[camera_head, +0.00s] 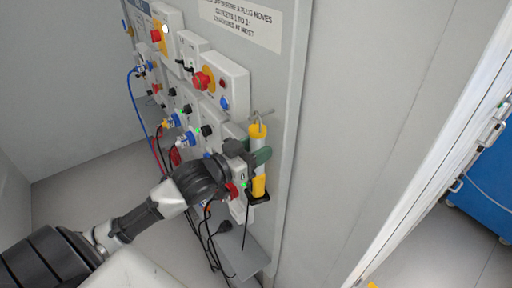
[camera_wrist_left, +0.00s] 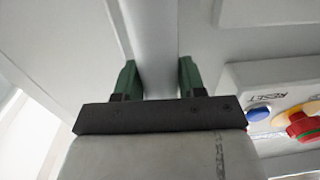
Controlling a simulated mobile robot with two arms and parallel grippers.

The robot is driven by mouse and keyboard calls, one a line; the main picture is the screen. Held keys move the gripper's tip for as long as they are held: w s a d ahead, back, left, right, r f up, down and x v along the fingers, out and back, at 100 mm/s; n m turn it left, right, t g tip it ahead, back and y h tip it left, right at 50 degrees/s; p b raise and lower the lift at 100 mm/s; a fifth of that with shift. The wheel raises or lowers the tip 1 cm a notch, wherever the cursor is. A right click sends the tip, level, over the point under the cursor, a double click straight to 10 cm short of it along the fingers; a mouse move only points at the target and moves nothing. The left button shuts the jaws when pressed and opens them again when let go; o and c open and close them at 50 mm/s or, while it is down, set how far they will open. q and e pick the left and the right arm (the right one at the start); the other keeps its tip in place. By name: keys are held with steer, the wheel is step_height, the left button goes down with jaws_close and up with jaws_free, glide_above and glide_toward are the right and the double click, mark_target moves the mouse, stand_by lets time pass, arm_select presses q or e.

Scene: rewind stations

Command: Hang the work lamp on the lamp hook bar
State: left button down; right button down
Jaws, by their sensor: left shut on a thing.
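The work lamp (camera_head: 258,180) is an upright stick with yellow ends and a pale middle, at the right edge of the panel in the head view. My left gripper (camera_head: 261,156) has its green fingers shut on the lamp's middle. In the left wrist view, a pale shaft (camera_wrist_left: 154,45) runs between the two green fingers. A thin metal hook or bar (camera_head: 262,114) shows right at the lamp's top. I cannot tell whether the lamp hangs on it or only stands close. My right gripper is out of view.
The grey panel (camera_head: 285,75) carries several boxes with red and blue buttons (camera_head: 225,85), plugs and cables close to my left arm. A black cable (camera_head: 246,232) hangs below the lamp. A grey ledge (camera_head: 243,256) lies lower down. The wall to the right is bare.

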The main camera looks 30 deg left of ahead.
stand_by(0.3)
arm_select(q)
steer(key=c, duration=0.6)
jaws_free()
steer(key=shift+o, duration=0.2)
steer(key=shift+f, duration=0.1)
steer(key=shift+s, duration=0.15)
steer(key=b+v, duration=0.3)
steer(key=v, duration=0.7)
steer(key=shift+s+b, duration=0.3)
steer(key=shift+a, duration=0.1)
